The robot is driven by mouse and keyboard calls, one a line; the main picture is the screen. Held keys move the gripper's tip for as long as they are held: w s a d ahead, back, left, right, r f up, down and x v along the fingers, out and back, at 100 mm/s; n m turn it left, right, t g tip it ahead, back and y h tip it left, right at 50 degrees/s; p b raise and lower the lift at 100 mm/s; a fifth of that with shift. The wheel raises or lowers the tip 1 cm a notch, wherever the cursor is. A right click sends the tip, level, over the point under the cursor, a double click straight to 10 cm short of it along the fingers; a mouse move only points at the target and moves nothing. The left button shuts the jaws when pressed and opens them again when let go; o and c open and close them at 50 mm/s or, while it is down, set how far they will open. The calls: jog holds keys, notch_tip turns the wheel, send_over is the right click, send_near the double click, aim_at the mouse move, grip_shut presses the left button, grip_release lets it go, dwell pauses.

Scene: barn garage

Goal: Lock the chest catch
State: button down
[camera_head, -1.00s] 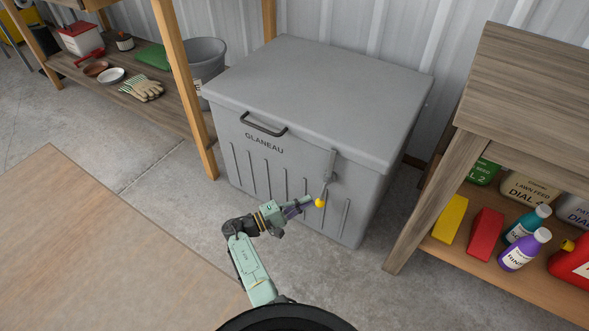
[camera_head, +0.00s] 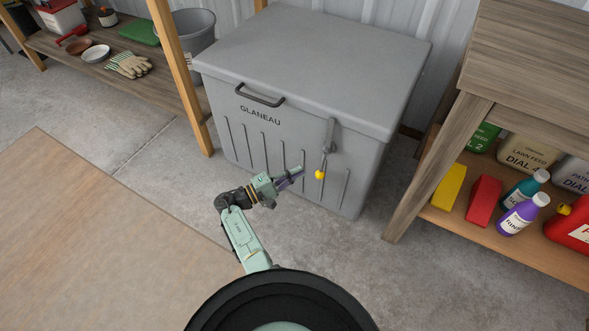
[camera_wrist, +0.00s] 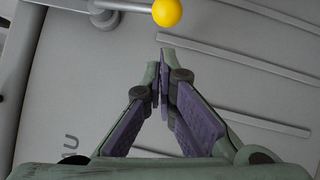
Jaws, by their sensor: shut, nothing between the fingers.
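The grey chest (camera_head: 245,140) stands against the wall with its lid (camera_head: 320,55) down. Its catch (camera_head: 328,140) is a grey strap and lever on the front, right of the handle, with a yellow ball knob (camera_head: 320,174) at the lower end. The knob also shows at the top of the wrist view (camera_wrist: 167,12), on a thin metal rod. My gripper (camera_head: 301,169) is just left of the knob, apart from it. In the wrist view my gripper (camera_wrist: 160,62) has its fingertips together and empty, a short gap below the knob.
A wooden shelf unit (camera_head: 430,165) with bottles and bags stands close on the chest's right. Another wooden shelf (camera_head: 190,100) with gloves and a grey bucket is on the left. A wooden surface (camera_head: 90,230) fills the lower left. Bare concrete floor lies in front of the chest.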

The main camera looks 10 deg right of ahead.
jog(key=b+v, duration=0.1)
jog(key=v, duration=0.9)
jog(key=shift+w+a, duration=0.3)
jog(key=shift+a, duration=0.2)
